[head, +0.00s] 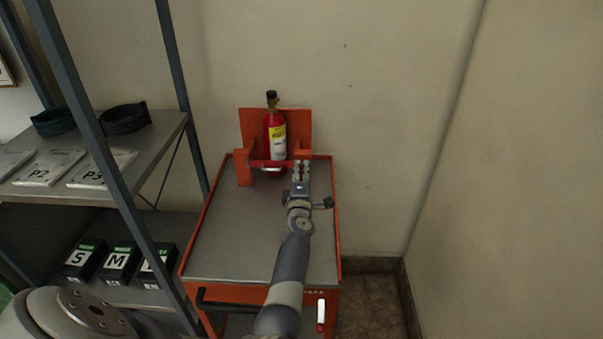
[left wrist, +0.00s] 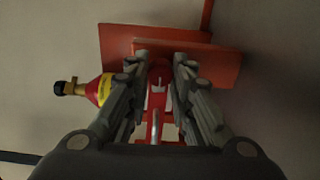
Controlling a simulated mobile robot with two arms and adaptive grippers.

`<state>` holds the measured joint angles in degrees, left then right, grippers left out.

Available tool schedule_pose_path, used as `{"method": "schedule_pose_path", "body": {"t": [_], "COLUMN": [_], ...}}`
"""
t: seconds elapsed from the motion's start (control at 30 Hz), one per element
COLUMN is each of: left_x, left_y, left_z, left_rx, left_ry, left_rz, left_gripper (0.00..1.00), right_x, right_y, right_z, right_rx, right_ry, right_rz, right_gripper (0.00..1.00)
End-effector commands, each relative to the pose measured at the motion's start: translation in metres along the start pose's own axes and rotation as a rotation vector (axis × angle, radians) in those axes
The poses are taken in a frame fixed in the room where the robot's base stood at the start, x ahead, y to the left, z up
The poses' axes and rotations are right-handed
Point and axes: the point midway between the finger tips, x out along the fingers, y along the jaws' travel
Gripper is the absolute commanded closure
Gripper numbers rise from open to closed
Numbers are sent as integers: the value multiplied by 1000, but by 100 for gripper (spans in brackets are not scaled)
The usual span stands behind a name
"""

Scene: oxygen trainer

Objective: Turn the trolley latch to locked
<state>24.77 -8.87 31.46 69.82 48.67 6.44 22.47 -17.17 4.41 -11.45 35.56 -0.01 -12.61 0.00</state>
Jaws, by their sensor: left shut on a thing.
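The trolley latch seems to be the small white lever with a red end (head: 321,312) at the front right of the orange trolley (head: 225,255). It points downward, under a partly hidden label. My left gripper (head: 301,168) is away from it, at the back of the trolley top. It is shut on a red part of the orange cylinder cradle (head: 247,125), by the right end of its front bar. In the left wrist view a red piece with a metal bar (left wrist: 156,95) shows between the fingers; the exact grip is hard to tell. My right gripper is out of view.
A red cylinder (head: 276,135) with a yellow label stands upright in the cradle. A black handle (head: 235,302) runs along the trolley front. A shelf rack (head: 150,150) with boxes stands close on the left. Walls close in behind and right. The trolley top is otherwise clear.

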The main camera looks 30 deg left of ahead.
Motion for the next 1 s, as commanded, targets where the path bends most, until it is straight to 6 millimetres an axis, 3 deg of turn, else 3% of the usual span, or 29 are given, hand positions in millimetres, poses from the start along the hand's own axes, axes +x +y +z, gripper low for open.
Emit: {"method": "schedule_pose_path", "body": {"t": [0.3, 0.33, 0.4, 0.43, 0.77, 1.0], "left_x": [2, 2, 2, 2, 1, 0], "left_y": [5, 5, 5, 5, 2, 3], "left_z": [2, 2, 2, 2, 1, 1], "left_rx": [-4, -4, -4, -4, 5, 195], "left_ry": [-3, -3, -3, -2, -1, -1], "left_rz": [7, 8, 8, 7, 3, 0], "left_gripper": [100, 76, 60, 58, 58, 58], "right_x": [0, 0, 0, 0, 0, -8], "right_y": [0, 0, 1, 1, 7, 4], "right_z": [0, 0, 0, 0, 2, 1], "right_rx": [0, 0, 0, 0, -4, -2], "right_ry": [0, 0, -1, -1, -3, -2], "right_rz": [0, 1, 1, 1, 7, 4], "right_gripper": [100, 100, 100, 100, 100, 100]}}
